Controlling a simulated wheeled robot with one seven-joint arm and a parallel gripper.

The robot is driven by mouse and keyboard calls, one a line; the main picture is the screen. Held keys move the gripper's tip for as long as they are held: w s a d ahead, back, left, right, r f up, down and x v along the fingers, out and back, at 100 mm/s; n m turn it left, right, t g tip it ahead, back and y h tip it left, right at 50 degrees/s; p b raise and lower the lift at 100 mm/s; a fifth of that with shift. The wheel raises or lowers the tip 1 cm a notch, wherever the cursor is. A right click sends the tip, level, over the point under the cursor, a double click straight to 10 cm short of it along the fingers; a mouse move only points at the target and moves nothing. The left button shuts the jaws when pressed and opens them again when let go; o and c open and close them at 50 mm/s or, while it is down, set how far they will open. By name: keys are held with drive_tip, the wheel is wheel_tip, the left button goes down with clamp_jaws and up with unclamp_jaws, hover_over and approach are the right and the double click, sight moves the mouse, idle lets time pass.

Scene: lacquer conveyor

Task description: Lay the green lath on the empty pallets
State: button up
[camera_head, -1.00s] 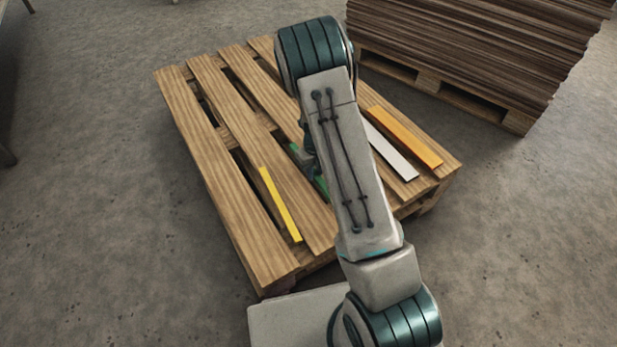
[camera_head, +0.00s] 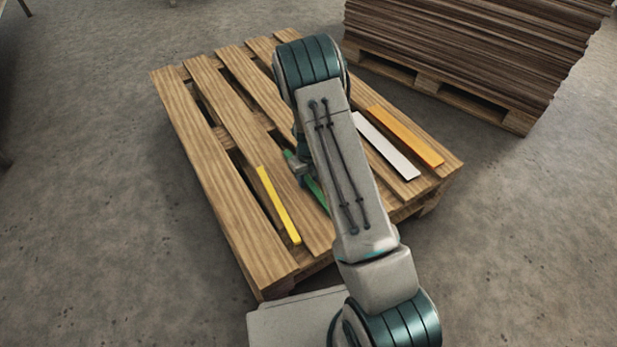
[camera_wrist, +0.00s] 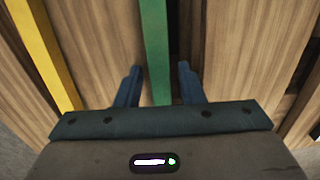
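The green lath (camera_head: 316,190) lies on the slatted wooden pallet (camera_head: 199,151), between a yellow lath (camera_head: 278,205) on its left and a white lath (camera_head: 386,146) on its right. My arm hides part of it in the head view. In the wrist view the green lath (camera_wrist: 156,50) runs between the two blue fingers of my gripper (camera_wrist: 160,82). The fingers are apart, with a gap on each side of the lath. I cannot tell the gripper's exact height over the pallet.
An orange lath (camera_head: 405,137) lies at the pallet's right side. A tall stack of brown boards (camera_head: 465,50) on another pallet (camera_head: 455,95) stands at the back right. Bare concrete floor (camera_head: 100,220) is free to the left and right.

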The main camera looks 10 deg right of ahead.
wheel_tip(320, 180, up, 12)
drive_tip(key=p, duration=0.5)
wheel_tip(320, 180, up, 9)
drive_tip(key=n, duration=0.7)
hover_over(308, 180)
drive_tip(key=s, duration=0.5)
drive_tip(key=s+r+n, duration=0.7)
drive_tip(key=s+n, duration=0.4)
drive_tip(key=n, duration=0.1)
drive_tip(key=s+r+n+t, duration=0.1)
drive_tip(key=s+r+n, duration=0.6)
drive_tip(key=s+n, duration=0.4)
drive_tip(key=shift+s+r+n, duration=0.25)
drive_tip(key=shift+r+n, duration=0.05)
drive_tip(key=shift+n, duration=1)
drive_tip(key=shift+a+r, duration=0.1)
